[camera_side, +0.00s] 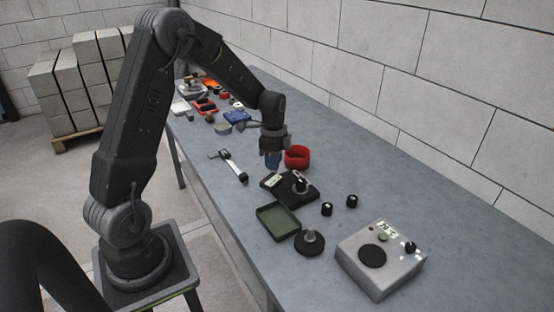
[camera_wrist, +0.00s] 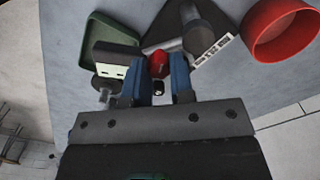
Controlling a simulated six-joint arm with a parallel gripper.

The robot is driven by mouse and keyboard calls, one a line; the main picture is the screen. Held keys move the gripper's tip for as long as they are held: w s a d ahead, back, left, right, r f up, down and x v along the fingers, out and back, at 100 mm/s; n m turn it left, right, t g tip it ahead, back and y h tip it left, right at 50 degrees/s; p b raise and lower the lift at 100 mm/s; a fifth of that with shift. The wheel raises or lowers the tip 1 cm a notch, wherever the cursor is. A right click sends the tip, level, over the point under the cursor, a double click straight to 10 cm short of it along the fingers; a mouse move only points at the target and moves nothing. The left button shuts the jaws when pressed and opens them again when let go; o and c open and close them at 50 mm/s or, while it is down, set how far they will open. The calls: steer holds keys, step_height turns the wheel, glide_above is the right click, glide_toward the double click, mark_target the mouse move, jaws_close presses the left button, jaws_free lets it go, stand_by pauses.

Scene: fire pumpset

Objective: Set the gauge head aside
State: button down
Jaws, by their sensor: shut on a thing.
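My gripper (camera_side: 272,163) is low over the bench, just left of a red ring-shaped cup (camera_side: 297,157) and behind a black plate with a pale label (camera_side: 301,190). In the wrist view its blue fingers (camera_wrist: 163,80) are shut on a small part with a red end (camera_wrist: 158,63), which I take to be the gauge head. A black block with a white strip (camera_wrist: 115,57) and a grey stem shows beside the left finger; I cannot tell whether it belongs to the held part. The fingers hide much of the grip. The red cup is at upper right there (camera_wrist: 280,28).
A green tray (camera_side: 278,222), a black disc with a grey knob (camera_side: 309,242), two black knobs (camera_side: 327,209) and a grey control box (camera_side: 380,260) lie nearer the camera. A bar-like tool (camera_side: 234,166) lies left of my gripper. Clear bench lies right of the red cup.

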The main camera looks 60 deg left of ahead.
steer(key=shift+s+a+m, duration=0.25)
steer(key=shift+s+m, duration=0.05)
steer(key=shift+m, duration=0.8)
steer(key=c, duration=1)
jaws_free()
step_height(320, 180, up, 14)
steer(key=shift+f, duration=0.1)
steer(key=shift+s, duration=0.1)
steer(key=s+d+r+n+t, duration=0.2)
steer(key=s+d+r+n, duration=0.35)
steer(key=d, duration=0.55)
steer(key=s+d+n+t, duration=0.1)
steer(key=s+d+n, duration=0.1)
steer(key=s, duration=0.2)
steer(key=s+d+n+t, duration=0.1)
steer(key=s+d+n, duration=0.1)
steer(key=s, duration=0.3)
steer(key=s+d+n+t, duration=0.1)
steer(key=s+d+n, duration=0.1)
steer(key=s+d, duration=0.2)
steer(key=shift+s+d+f+t, duration=0.2)
steer(key=shift+f+t, duration=0.1)
steer(key=shift+f, duration=0.1)
